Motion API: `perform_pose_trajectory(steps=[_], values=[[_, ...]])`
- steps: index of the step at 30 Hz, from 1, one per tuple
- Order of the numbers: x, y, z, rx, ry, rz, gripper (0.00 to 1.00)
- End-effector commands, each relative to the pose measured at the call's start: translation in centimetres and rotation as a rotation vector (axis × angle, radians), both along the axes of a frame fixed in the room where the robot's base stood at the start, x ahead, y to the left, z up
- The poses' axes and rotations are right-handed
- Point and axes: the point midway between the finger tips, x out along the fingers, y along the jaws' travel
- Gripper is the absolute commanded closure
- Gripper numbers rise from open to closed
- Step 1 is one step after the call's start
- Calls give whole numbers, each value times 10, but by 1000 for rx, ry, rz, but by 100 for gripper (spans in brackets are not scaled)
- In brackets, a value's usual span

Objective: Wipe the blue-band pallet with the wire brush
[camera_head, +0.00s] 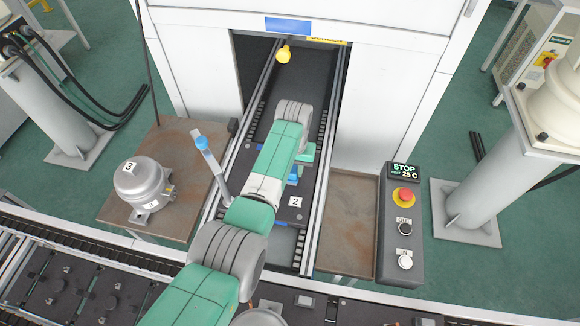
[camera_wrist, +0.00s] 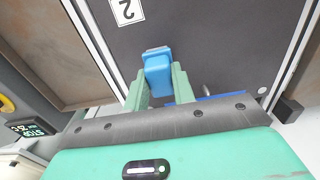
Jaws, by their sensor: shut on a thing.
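My gripper (camera_wrist: 159,82) is shut on a blue block-like thing, which I take to be the handle of the wire brush (camera_wrist: 158,60). Its bristles are not visible. In the head view a bit of the blue brush (camera_head: 292,180) shows beside my gripper, over the pallet. The dark pallet (camera_wrist: 200,40) bears a white label 2 and lies below my gripper; I cannot tell whether the brush touches it. A blue strip (camera_wrist: 222,98) shows at the pallet beyond my fingers. In the head view my arm hides much of the pallet (camera_head: 290,215), which sits on the conveyor.
A grey compressor (camera_head: 143,186) labelled 3 stands on the brown left table (camera_head: 113,212). A blue-topped post (camera_head: 213,165) rises close left of my arm. The brown right table (camera_head: 348,215) is bare. A button panel (camera_head: 403,225) reads STOP. Conveyor rails (camera_head: 320,175) flank the pallet.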

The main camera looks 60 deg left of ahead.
Motion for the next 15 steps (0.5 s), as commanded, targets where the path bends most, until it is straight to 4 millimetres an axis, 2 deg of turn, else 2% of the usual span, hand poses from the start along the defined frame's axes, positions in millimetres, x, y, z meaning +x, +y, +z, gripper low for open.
perform_pose_trajectory(steps=[3,5,7,15], values=[[3,-3,0,-1,1,-2,96],[3,-4,8,-2,1,-3,96],[4,-4,25,1,-2,-5,96],[6,-7,49,0,0,-11,96]])
